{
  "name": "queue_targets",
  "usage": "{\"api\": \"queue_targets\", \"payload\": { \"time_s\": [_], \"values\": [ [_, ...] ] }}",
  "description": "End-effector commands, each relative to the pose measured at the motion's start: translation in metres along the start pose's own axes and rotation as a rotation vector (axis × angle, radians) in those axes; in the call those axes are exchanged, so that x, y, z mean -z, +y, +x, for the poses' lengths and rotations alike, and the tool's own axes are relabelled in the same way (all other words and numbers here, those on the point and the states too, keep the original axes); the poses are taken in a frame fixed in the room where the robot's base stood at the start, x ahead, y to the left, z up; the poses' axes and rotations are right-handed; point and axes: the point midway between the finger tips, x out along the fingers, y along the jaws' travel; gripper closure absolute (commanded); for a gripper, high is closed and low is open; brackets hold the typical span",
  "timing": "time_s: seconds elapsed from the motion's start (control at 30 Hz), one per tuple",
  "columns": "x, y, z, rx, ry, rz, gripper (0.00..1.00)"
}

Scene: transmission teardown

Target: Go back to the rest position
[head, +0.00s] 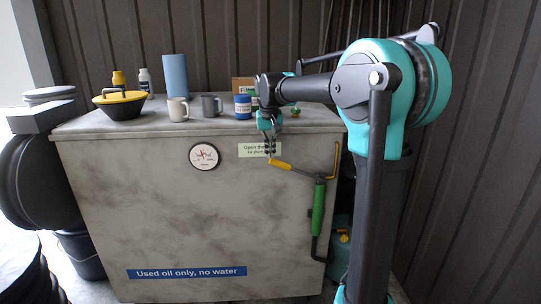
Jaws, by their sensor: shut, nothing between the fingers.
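My gripper (270,153) hangs from my arm at the tank's front top edge, fingers pointing down. Its fingers are shut with nothing between them. The fingertips are just above the end of a yellow-gripped lever (280,165); I cannot tell whether they touch it. The lever joins a green pump body (318,208) on the right of the tank's front. The gripper partly covers a pale green label (252,150).
The grey tank (120,220) carries a black bowl with yellow lid (121,103), a blue cylinder (176,75), two mugs (178,109), a blue-and-white can (243,106) and small bottles (145,80). Dark containers stand at left. A teal can (341,246) stands right of the tank.

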Motion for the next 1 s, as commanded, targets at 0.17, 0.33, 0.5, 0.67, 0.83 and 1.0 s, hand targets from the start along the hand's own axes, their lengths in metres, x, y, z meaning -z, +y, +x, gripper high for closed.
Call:
{"api": "queue_targets", "payload": {
  "time_s": [0.17,0.33,0.5,0.67,0.83,1.0],
  "values": [
    [0.000,0.000,0.000,0.000,0.000,0.000,1.00],
    [0.000,0.000,0.000,0.000,0.000,0.000,1.00],
    [-0.002,0.001,0.001,0.000,0.000,0.001,1.00],
    [-0.029,0.019,0.019,0.008,0.014,0.005,1.00],
    [-0.106,0.056,0.066,0.023,0.054,0.009,1.00],
    [-0.203,0.087,0.118,0.036,0.101,0.012,1.00]
  ]
}}
